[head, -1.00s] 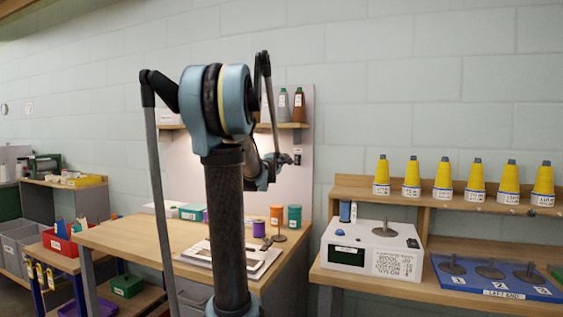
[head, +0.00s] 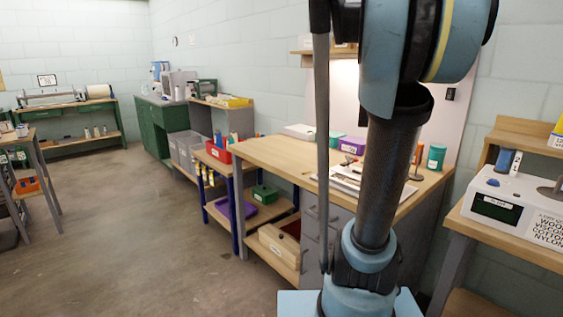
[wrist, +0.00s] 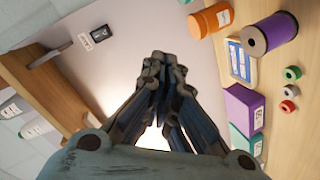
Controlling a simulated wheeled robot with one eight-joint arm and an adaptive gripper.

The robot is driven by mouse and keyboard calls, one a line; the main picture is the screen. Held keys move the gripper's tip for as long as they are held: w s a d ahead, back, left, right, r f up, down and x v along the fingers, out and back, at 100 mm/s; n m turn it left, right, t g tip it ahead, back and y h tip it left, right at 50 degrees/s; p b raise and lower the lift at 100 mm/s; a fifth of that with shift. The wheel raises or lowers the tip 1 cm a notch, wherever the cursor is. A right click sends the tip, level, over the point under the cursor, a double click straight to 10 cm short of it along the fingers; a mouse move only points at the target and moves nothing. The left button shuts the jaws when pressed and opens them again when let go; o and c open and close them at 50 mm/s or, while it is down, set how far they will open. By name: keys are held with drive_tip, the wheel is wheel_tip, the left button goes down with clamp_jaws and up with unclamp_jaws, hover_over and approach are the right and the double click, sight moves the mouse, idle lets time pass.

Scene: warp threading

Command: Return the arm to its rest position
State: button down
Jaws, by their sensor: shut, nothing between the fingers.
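My gripper (wrist: 157,75) shows in the wrist view with its fingers together and nothing between them. It points toward the pale backboard (wrist: 115,75) of the workbench, apart from the things around it. In the head view my arm rises tall right of the middle and covers part of the bench; its upper end runs out of the top of the picture. My gripper cannot be seen there.
The workbench (head: 262,152) stands beside my arm, with a purple box (head: 353,145) and green container (head: 436,157) on it. A white labelled machine (head: 495,205) is at right. Open floor (head: 130,225) lies left. The wrist view shows a purple spool (wrist: 270,35) and an orange jar (wrist: 211,19).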

drive_tip(key=s+a+f+g+y, duration=0.1)
drive_tip(key=s+a+f+y, duration=0.4)
drive_tip(key=a, duration=0.4)
drive_tip(key=s+a+f+m+g+y, duration=0.1)
drive_tip(key=s+a+f+y, duration=0.25)
drive_tip(key=a+f, duration=0.45)
drive_tip(key=s+a+f+g+y, duration=0.1)
drive_tip(key=s+a+f+y, duration=0.3)
drive_tip(key=a, duration=0.6)
drive_tip(key=s+f+g+h, duration=0.1)
drive_tip(key=s+f+g, duration=0.3)
drive_tip(key=s+f, duration=0.7)
drive_tip(key=s, duration=0.4)
drive_tip(key=shift+s+f+g, duration=0.3)
drive_tip(key=shift+s, duration=0.05)
drive_tip(key=shift+w+f, duration=0.2)
drive_tip(key=shift+w, duration=0.3)
